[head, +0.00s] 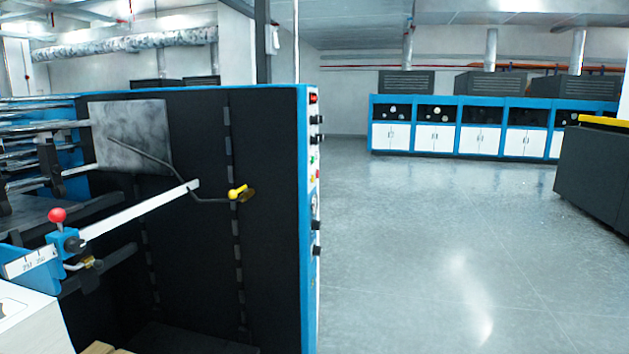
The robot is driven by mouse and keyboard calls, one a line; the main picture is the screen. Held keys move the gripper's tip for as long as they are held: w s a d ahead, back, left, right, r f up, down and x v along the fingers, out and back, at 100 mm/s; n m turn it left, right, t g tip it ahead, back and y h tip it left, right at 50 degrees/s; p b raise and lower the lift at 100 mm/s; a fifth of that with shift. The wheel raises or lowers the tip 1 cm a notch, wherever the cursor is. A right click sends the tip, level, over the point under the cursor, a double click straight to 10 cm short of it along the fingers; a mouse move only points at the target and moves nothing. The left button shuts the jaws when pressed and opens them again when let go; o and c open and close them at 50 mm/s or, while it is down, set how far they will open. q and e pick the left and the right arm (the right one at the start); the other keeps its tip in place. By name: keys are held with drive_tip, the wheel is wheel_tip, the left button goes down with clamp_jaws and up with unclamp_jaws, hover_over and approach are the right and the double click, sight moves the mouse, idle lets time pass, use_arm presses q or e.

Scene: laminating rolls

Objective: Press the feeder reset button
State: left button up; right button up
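A dark laminating machine (200,260) with blue edges fills the left of the head view. Its narrow control panel (312,290) faces right and is seen almost edge-on. Small controls stick out of it: several black knobs, a green button (313,160) and a red button (317,175). I cannot read any label, so I cannot tell which one is the feeder reset button. A red ball knob (57,215) stands on a blue bracket at the lower left. Neither of my grippers is in view.
A white ruled bar (140,212) and a yellow-handled valve (238,192) are on the machine's near side. Open grey floor (430,250) lies to its right. Blue cabinets with white doors (480,138) line the back. A dark unit with a yellow top (595,170) stands at the right edge.

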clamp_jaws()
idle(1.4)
